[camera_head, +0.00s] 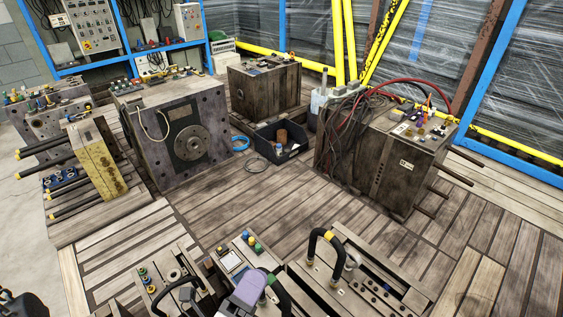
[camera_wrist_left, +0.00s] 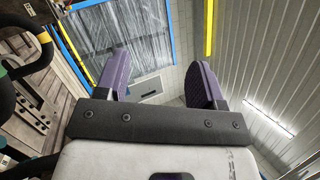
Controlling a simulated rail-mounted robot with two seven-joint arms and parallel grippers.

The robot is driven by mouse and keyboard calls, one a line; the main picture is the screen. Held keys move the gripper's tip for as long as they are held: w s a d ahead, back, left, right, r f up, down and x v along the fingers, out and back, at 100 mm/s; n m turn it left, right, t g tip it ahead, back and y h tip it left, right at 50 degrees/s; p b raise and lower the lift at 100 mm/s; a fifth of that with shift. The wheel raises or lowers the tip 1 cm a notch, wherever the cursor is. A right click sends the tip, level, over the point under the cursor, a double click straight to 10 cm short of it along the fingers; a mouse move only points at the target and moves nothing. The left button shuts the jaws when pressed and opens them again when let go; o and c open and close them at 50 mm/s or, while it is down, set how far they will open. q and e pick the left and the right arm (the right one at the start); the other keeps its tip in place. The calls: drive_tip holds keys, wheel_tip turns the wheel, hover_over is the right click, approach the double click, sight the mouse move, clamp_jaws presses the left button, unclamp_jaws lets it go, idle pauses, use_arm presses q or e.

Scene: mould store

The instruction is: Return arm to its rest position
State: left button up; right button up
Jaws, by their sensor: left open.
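My left gripper (camera_head: 250,288) shows at the bottom edge of the head view, with a purple finger and a pale grey body, largely cut off by the frame. It is above or in front of the wooden mould blocks there; the exact gap cannot be told. In the left wrist view, my left gripper (camera_wrist_left: 160,68) has its two purple fingers wide apart with nothing between them. Behind them are a wall and ceiling. My right gripper shows in neither view.
Close by are a mould block with a black handle (camera_head: 328,250) and one with coloured knobs (camera_head: 240,258). Larger moulds stand behind, including one with cables and a red hose (camera_head: 385,160). A black bin (camera_head: 281,143) sits on the planks. The wooden floor (camera_head: 240,205) between is clear.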

use_arm(q)
drive_tip(key=a+f+n+g+y+p, duration=0.2)
drive_tip(key=a+f+n+y, duration=0.4)
drive_tip(key=a+n+y, duration=0.45)
drive_tip(key=s+a+f+n+g+p, duration=0.2)
drive_tip(key=s+f+n+g, duration=0.25)
drive_tip(key=s, duration=0.25)
drive_tip(key=s+a+f+n+g+y+p, duration=0.1)
drive_tip(key=s+a+f+n+g, duration=0.1)
drive_tip(key=s+f+n+g, duration=0.4)
drive_tip(key=s+a+f+n+g+p, duration=0.2)
drive_tip(key=s+n+g, duration=0.15)
drive_tip(key=s, duration=0.45)
wheel_tip(320, 180, up, 37)
drive_tip(key=s+p, duration=0.1)
drive_tip(key=p, duration=3.7)
drive_tip(key=shift+s+a+r+n, duration=0.15)
drive_tip(key=shift+s+a+n, duration=0.05)
drive_tip(key=shift+n, duration=0.25)
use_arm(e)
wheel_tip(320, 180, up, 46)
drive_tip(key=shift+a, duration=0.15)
